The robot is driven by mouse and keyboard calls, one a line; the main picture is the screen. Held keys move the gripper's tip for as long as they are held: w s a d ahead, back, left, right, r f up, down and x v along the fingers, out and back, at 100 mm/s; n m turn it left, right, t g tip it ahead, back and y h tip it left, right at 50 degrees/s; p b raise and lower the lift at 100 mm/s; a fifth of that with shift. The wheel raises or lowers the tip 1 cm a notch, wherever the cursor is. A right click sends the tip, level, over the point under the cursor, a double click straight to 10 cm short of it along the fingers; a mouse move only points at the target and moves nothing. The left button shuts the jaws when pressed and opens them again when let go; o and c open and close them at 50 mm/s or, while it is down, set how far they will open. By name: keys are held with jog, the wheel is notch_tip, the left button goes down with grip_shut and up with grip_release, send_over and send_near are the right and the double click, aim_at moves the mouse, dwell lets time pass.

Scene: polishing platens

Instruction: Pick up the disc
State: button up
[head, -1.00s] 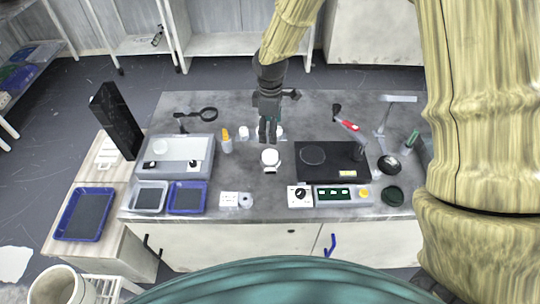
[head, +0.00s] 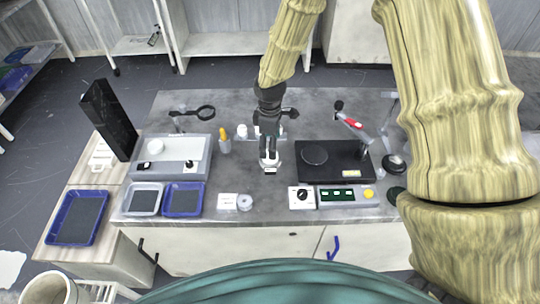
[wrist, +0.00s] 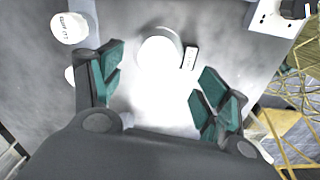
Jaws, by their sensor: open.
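A pale round piece, which looks like the disc (wrist: 158,52), lies on the bench ahead of and between my fingers in the wrist view. A very bright white area runs down from it, so its lower outline is washed out. My gripper (wrist: 152,90) is open, its green-padded fingers on either side of the white area, with no clear contact seen. In the head view my gripper (head: 269,158) points down over the white piece, largely hiding it. A small marked white tag (wrist: 189,57) sits right beside the disc.
A white lettered jar (wrist: 70,27) stands left of my fingers. A black plate (head: 335,162) lies right of my gripper, and a control box (head: 345,195) in front of it. Blue-rimmed trays (head: 184,212) are at left.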

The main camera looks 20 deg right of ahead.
jog(key=shift+w+d+f+p, duration=0.15)
jog(key=shift+f+p, duration=0.7)
jog(key=shift+f, duration=1.85)
jog(key=c, duration=1.3)
jog(key=shift+o, duration=0.2)
jog(key=shift+r, duration=0.15)
